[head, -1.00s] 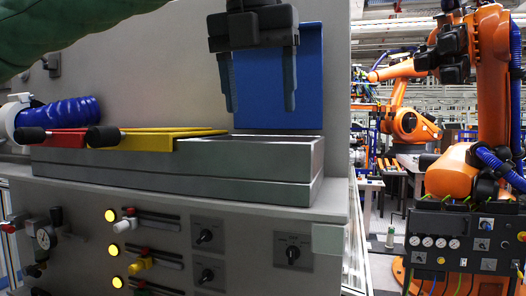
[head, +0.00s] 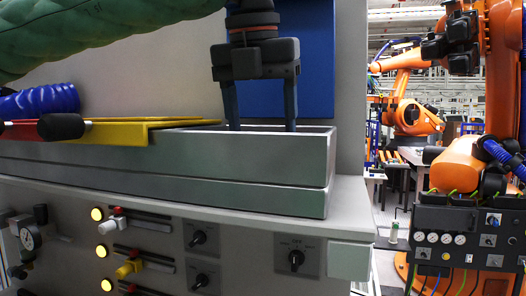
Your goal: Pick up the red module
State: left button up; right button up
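The red module (head: 18,133) is a flat red piece with a black knob, at the left end of the long grey tray (head: 238,165); it is cut off by the left edge of the view. A yellow module (head: 125,131) with a black knob (head: 61,127) lies right beside it. My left gripper (head: 261,128) points down over the tray's open right section, well to the right of both. Its fingers are apart with nothing between them, and the tips may dip slightly behind the front rim. My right gripper is out of view.
A blue upright panel (head: 313,60) stands behind the gripper. A blue coiled hose (head: 40,101) lies behind the red module. Orange robots (head: 408,115) stand off to the right.

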pick_arm(q)
jog(key=shift+f, duration=0.9)
jog(key=shift+w+f, duration=0.1)
jog(key=shift+w, duration=0.05)
jog(key=shift+c, duration=0.5)
jog(key=c, duration=1.1)
